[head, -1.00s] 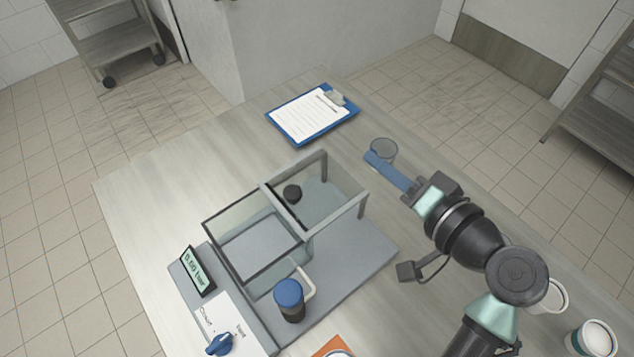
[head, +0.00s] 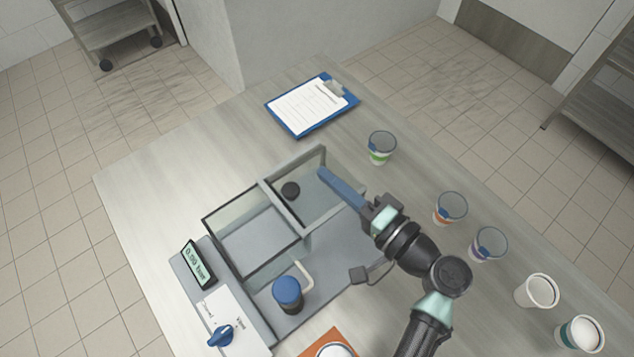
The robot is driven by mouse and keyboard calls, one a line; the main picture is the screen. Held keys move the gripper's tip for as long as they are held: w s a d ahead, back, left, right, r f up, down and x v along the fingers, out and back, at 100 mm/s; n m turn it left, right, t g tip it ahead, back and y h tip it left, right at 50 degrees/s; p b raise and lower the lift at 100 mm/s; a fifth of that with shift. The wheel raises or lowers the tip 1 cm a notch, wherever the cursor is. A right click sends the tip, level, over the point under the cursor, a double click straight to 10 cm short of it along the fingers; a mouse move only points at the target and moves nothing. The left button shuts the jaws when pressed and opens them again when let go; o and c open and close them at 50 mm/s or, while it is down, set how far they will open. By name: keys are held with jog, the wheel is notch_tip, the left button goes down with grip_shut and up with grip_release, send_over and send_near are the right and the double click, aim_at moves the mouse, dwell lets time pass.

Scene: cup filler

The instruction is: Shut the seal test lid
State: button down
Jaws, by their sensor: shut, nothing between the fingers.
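The seal tester has a clear-walled chamber (head: 253,265) with a dark rim, and its top looks uncovered. The lid, a grey-framed clear panel (head: 277,211), lies to the right of the chamber opening, on a raised frame. A black round knob (head: 291,190) shows within the panel. My gripper (head: 322,174) is shut and empty, with long blue fingers. Its tips overlap the right part of the lid frame in the picture, to the right of the knob. I cannot tell whether they touch it.
A blue-capped dark jar (head: 287,294) stands by the chamber's front. A display (head: 197,264) and blue switch (head: 221,336) are at left. Cups (head: 381,147) line the right side, and a clipboard (head: 311,105) lies at the back. The left tabletop is clear.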

aim_at(316, 200)
jog(key=shift+s+a+f+p, duration=0.2)
jog(key=shift+s+a, duration=0.2)
jog(key=shift+a, duration=0.25)
jog(key=shift+s+a+f+p, duration=0.15)
jog(key=shift+s+a, duration=0.2)
jog(key=shift+a, duration=0.3)
jog(key=shift+r, duration=0.1)
jog(key=s+a+p, duration=0.1)
jog(key=s+a, duration=0.4)
jog(key=a, duration=0.2)
